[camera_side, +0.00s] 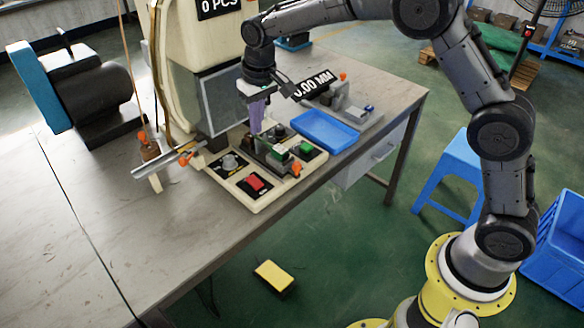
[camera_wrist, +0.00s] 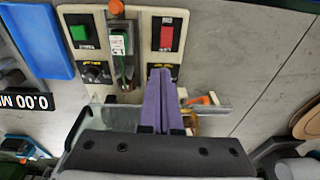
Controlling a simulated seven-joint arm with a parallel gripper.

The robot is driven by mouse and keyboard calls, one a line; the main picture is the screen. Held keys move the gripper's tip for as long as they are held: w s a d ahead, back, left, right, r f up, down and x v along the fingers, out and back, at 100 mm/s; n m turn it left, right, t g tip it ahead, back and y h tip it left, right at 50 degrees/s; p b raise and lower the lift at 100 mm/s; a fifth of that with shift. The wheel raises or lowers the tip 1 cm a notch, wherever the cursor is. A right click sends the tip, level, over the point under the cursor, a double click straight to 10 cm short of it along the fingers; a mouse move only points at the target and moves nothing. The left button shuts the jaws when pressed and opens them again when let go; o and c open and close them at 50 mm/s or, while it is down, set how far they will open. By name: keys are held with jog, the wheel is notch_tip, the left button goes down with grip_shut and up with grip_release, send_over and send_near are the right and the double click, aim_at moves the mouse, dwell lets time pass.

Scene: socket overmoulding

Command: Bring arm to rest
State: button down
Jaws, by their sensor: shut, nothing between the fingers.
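My gripper (camera_side: 257,112) is above the moulding machine's base, pointing down, with its purple fingers together and nothing between them. In the wrist view the purple fingers (camera_wrist: 160,75) lie side by side, pointing at the control panel. A narrow fixture with a small green-and-white part (camera_wrist: 119,43) runs between the panels in the wrist view.
A blue tray (camera_side: 325,131) lies right of the base. The tall cream machine body (camera_side: 195,45) stands close behind my gripper. A metal bar with orange ends (camera_side: 165,160) sticks out left. A blue stool (camera_side: 455,170) stands on the floor. The table's left part (camera_side: 60,240) is clear.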

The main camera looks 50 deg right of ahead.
jog(key=s+d+r+t, duration=0.2)
jog(key=s+d+r, duration=0.1)
jog(key=s+r, duration=0.6)
jog(key=s+d+r+t, duration=0.1)
jog(key=s+d+r, duration=0.2)
jog(key=s+r, duration=0.5)
jog(key=s+d+f, duration=0.1)
jog(key=s+f, duration=0.3)
jog(key=s, duration=0.5)
jog(key=s+d+f+t, duration=0.1)
jog(key=s+f, duration=0.2)
jog(key=s, duration=0.7)
jog(key=shift+f, duration=0.4)
